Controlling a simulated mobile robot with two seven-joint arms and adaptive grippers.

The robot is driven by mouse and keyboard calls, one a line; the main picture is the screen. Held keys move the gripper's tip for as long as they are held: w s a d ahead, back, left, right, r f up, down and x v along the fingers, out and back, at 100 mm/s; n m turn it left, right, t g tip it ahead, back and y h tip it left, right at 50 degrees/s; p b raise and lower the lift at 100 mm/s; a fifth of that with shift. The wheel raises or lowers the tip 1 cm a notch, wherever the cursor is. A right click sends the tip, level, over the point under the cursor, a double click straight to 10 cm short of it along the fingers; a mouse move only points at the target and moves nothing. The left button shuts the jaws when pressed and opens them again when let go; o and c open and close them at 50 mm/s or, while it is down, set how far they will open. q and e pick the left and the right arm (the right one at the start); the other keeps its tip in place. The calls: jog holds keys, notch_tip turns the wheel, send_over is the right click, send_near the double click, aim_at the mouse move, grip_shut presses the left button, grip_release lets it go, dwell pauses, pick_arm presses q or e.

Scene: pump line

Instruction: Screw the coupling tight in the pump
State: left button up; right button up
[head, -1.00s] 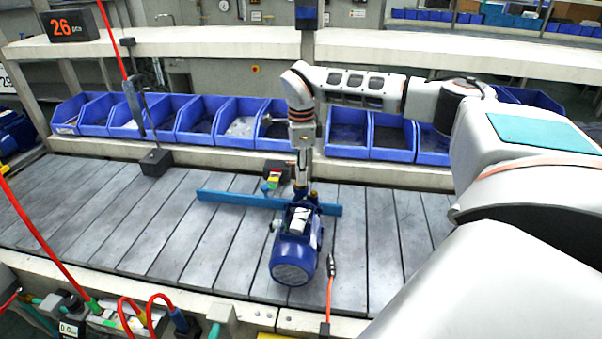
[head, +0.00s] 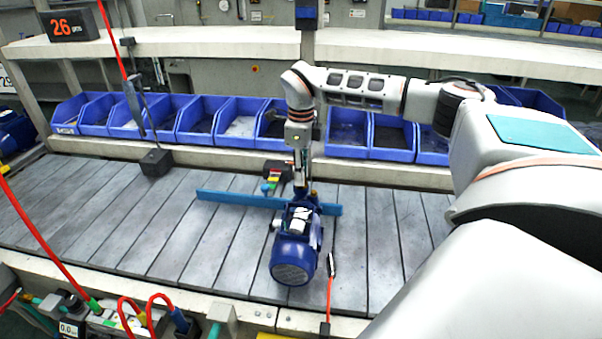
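The blue pump (head: 293,262) lies on the slatted conveyor, its round ribbed motor end toward me. A blue bar (head: 236,199) runs crosswise behind and beside it. My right gripper (head: 301,184) points straight down at the far end of the pump, where a small brass-coloured part (head: 313,194) shows. The fingertips are small and partly hidden by the pump, so I cannot tell if they are shut on the coupling. The coupling itself is not clearly visible. My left gripper is not in view.
Blue bins (head: 238,122) line the shelf behind the conveyor. A black block on a post (head: 156,162) and a small dark device (head: 278,171) stand on the conveyor's far side. An orange cable (head: 329,295) hangs right of the pump. The conveyor's left part (head: 110,215) is clear.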

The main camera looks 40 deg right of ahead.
jog(key=shift+o, duration=0.6)
jog(key=shift+n, duration=1.8)
jog(key=n, duration=0.3)
jog(key=shift+n, duration=1.9)
